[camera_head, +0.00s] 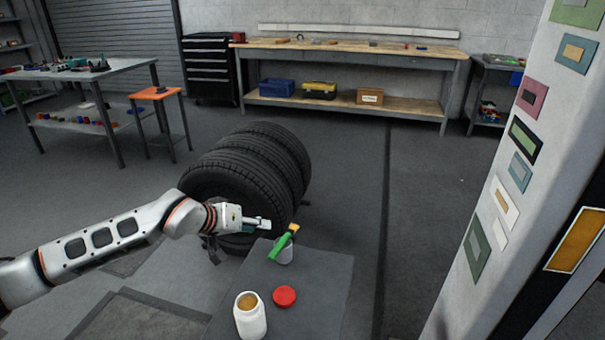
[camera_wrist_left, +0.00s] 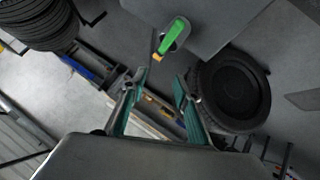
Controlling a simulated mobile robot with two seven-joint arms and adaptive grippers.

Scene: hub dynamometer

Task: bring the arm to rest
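My left arm comes in from the left in the head view and reaches toward the grey bench top (camera_head: 322,300). Its gripper (camera_head: 262,223) is in the air beside the tyres, just left of a green-handled brush (camera_head: 279,246). In the left wrist view the two fingers (camera_wrist_left: 160,80) are apart with nothing between them. My right gripper is in neither view.
A white open jar (camera_head: 250,318) and a red lid (camera_head: 285,296) are on the bench top. Several black tyres (camera_head: 240,170) stand in a row behind the gripper. A wall with coloured panels (camera_head: 525,150) is at the right. Floor between is clear.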

